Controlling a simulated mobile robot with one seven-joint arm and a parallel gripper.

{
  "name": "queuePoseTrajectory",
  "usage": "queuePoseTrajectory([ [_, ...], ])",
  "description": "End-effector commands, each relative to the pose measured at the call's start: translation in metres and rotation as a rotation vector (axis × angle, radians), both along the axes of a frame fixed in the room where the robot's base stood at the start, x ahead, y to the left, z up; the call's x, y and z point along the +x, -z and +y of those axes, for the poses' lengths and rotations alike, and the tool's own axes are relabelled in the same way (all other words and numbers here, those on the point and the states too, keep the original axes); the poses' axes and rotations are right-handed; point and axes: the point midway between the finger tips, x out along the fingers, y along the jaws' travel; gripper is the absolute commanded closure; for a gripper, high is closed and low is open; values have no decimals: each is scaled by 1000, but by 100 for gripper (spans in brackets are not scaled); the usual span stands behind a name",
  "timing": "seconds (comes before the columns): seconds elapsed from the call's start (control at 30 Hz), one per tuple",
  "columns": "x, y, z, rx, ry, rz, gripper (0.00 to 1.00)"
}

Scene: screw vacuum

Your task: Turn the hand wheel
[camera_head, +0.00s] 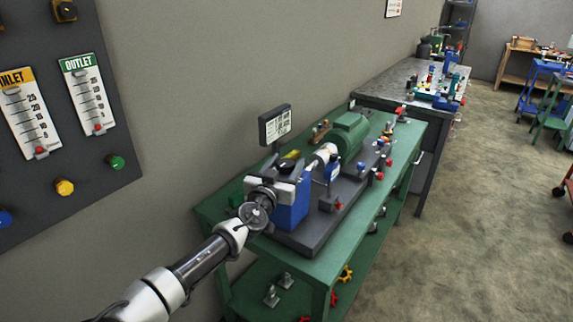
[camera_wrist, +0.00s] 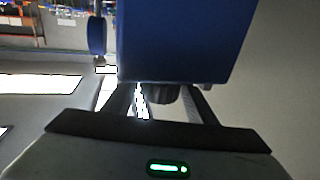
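The vacuum pump unit stands on the green bench, with a blue housing (camera_head: 291,207) at its near end. My gripper (camera_head: 264,197) is at the near left side of this housing, and its fingertips are hard to make out in the head view. In the wrist view the blue housing (camera_wrist: 180,40) fills the upper middle. A dark ridged knob (camera_wrist: 160,95) lies between my two fingers, which stand apart with a gap visible on each side. A blue disc (camera_wrist: 96,36) shows edge-on at the left. I cannot tell for certain which part is the hand wheel.
A green motor (camera_head: 349,137) and a small display (camera_head: 275,124) are behind the housing. The green bench (camera_head: 400,150) stands along the wall, with loose parts on its lower shelf. A gauge panel (camera_head: 95,165) hangs at left. The floor at right (camera_head: 460,220) is clear.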

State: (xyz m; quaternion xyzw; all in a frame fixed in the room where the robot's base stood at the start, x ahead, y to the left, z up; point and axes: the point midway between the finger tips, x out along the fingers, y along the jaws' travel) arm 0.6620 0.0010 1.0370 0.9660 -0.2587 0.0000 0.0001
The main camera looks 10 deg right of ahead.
Motion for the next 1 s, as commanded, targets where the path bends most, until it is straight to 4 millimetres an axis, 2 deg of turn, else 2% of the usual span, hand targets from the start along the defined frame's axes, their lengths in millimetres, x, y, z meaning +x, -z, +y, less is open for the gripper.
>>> queuePoseTrajectory([
  [0.03, 0, 0, 0, 0, 0, 0, 58],
  [0.17, 0, 0, 0, 0, 0, 0, 80],
  [0.2, 0, 0, 0, 0, 0, 0, 82],
  [0.57, -1, -3, -1, 4, -64, 0, 82],
  [1.0, 0, -2, -4, 17, -407, -9, 82],
])
